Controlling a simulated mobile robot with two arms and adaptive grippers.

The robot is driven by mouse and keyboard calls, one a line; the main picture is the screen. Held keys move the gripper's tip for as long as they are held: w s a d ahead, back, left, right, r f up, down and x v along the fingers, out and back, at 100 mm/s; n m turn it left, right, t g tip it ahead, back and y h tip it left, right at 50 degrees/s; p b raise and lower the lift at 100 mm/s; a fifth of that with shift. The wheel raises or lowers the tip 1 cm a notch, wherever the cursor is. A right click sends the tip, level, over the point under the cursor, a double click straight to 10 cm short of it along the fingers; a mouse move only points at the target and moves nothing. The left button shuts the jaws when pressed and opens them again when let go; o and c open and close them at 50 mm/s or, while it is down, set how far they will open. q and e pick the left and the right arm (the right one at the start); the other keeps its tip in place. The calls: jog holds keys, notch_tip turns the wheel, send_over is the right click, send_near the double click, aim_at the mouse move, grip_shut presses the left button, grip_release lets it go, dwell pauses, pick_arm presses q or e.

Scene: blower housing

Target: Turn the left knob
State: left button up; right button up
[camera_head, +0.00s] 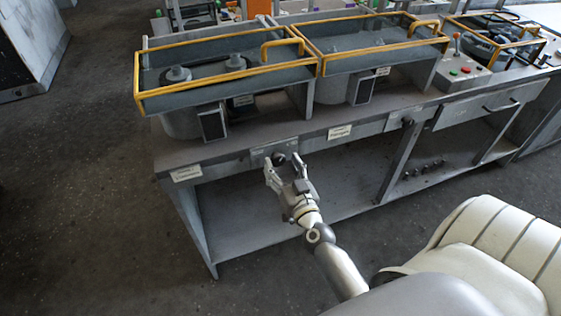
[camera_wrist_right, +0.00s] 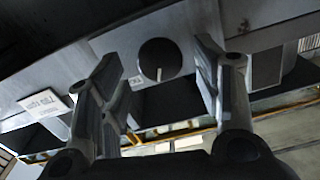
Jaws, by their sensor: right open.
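The left knob (camera_head: 279,158) is a dark round dial on a light plate on the front edge of the grey bench. In the right wrist view the knob (camera_wrist_right: 157,52) shows a pale pointer line running down, tilted slightly. My right gripper (camera_head: 284,165) is open at the bench front, its fingertips on either side of the knob in the picture. In the wrist view its two fingers (camera_wrist_right: 160,58) flank the knob with gaps on both sides. I cannot tell whether the tips reach past its face. My left gripper is not in view.
The bench front (camera_head: 230,160) carries white labels and a second dark knob (camera_head: 407,121) further right. Yellow-railed grey housings (camera_head: 225,95) stand on top. A lower shelf (camera_head: 260,215) lies below the gripper. A cream, ribbed seat-like object (camera_head: 490,250) is at lower right.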

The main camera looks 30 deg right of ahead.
jog(key=shift+x, duration=0.75)
jog(key=c, duration=1)
jog(key=m+p, duration=0.1)
jog(key=m, duration=0.4)
jog(key=shift+m, duration=0.3)
jog(key=m, duration=0.5)
jog(key=shift+d+f+m, duration=0.1)
jog(key=shift+m, duration=0.6)
